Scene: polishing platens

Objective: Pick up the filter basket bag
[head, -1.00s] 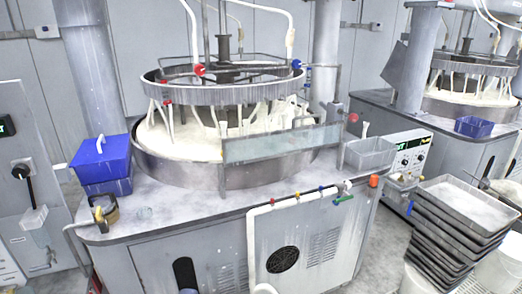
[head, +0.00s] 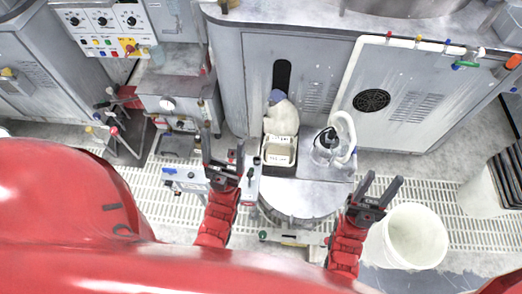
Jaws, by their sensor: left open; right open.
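A pale, rounded bag-like thing (head: 282,118) with a blue-grey top stands against the cabinet front, at the middle of the head view. It looks like the filter basket bag, but I cannot be sure. A small white basket (head: 280,151) in a dark frame is right in front of it. My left gripper (head: 223,146) is open and empty, to the left of the basket and apart from it. My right gripper (head: 383,179) is open and empty, to the right, above and near the white bucket. The lower part of the bag is hidden behind the basket.
A clear vessel with a white hose (head: 333,145) stands right of the basket. A round metal drum lid (head: 302,200) lies below them. A white bucket (head: 417,236) stands at the right. The grey cabinet (head: 300,62) closes off the back. Grated flooring (head: 450,196) shows at right.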

